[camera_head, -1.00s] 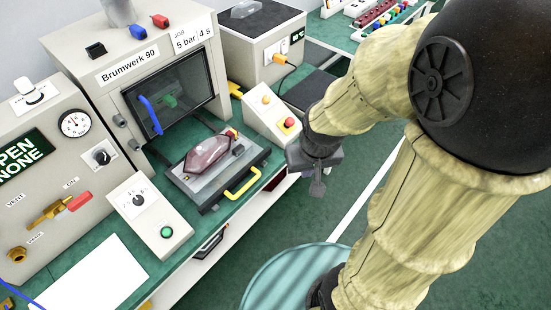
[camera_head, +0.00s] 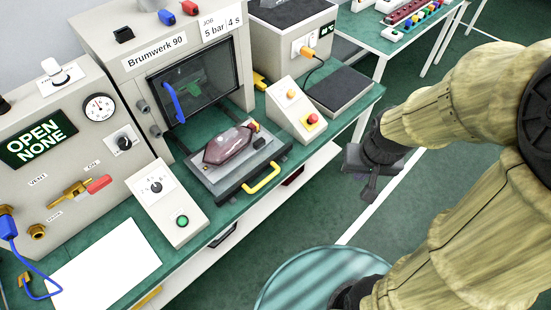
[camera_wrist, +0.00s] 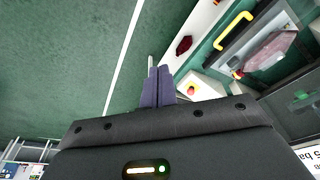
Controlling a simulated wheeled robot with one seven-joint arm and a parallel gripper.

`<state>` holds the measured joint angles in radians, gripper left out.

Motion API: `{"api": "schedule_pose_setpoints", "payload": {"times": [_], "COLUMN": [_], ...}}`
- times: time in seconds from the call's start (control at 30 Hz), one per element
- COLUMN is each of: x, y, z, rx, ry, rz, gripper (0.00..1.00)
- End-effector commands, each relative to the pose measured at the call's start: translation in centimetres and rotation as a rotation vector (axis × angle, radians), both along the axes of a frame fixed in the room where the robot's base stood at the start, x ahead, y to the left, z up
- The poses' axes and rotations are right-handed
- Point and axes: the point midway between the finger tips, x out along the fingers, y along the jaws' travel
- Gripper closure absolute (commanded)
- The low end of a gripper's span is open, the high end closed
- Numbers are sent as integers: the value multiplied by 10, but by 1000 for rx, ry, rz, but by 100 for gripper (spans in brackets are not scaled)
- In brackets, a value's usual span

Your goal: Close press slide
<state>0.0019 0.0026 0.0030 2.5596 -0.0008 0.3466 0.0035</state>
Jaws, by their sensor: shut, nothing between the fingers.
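The press slide (camera_head: 222,186) is a grey plate pulled out in front of the press marked "Brumwerk 90" (camera_head: 160,50). A dark red tail lamp (camera_head: 228,146) lies on it. Its yellow handle (camera_head: 262,179) faces the front edge of the bench; the handle also shows in the wrist view (camera_wrist: 233,28). My gripper (camera_head: 369,190) is shut and empty, out over the floor to the right of the slide and apart from the handle. In the wrist view its two fingers (camera_wrist: 157,70) are together, pointing at the green floor.
A box with an orange and a red button (camera_head: 297,112) stands right of the slide; one with a dial and green button (camera_head: 166,200) stands left. A blue handle (camera_head: 173,102) is on the press window. A round teal-topped stool (camera_head: 320,280) stands in front. The floor around my gripper is clear.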

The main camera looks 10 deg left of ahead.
Motion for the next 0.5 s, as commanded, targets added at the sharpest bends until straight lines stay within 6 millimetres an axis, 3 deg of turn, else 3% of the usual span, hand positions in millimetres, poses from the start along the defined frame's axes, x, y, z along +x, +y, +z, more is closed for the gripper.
{"api": "schedule_pose_setpoints", "payload": {"times": [0.17,0.37,0.5], "x": [13,47,70], "y": [4,22,47], "z": [-27,-96,-145], "rx": [10,98,232], "ry": [-3,-24,-42], "rz": [-28,-118,-203], "gripper": [100,100,100]}}
